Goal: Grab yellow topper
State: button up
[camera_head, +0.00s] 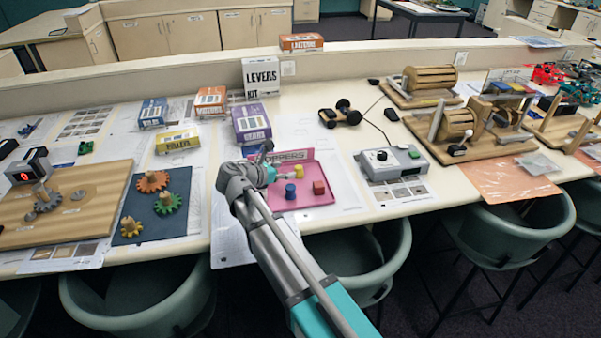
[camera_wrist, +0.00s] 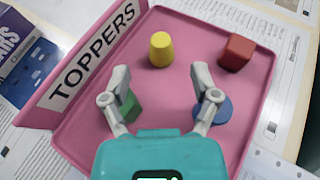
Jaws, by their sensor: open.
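The yellow topper (camera_wrist: 161,49), a small tapered cylinder, stands upright in the pink tray (camera_wrist: 262,88) labelled TOPPERS. It also shows in the head view (camera_head: 299,171). My gripper (camera_wrist: 160,76) is open over the tray, its fingertips apart and pointing toward the yellow topper, with nothing between them. In the wrist view, a red cube (camera_wrist: 237,52) is right of the yellow topper, a blue round topper (camera_wrist: 222,110) is partly behind the right finger, and a green block (camera_wrist: 131,106) is partly behind the left finger.
In the head view, boxes stand behind the tray, among them a purple one (camera_head: 252,123) and a white LEVERS box (camera_head: 261,77). A grey device (camera_head: 391,162) is to the right. A dark mat with gears (camera_head: 167,203) lies to the left.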

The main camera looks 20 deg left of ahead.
aim_at(297, 168)
jog(key=shift+b+x, duration=0.95)
jog(key=shift+x, duration=1.75)
jog(key=c, duration=1)
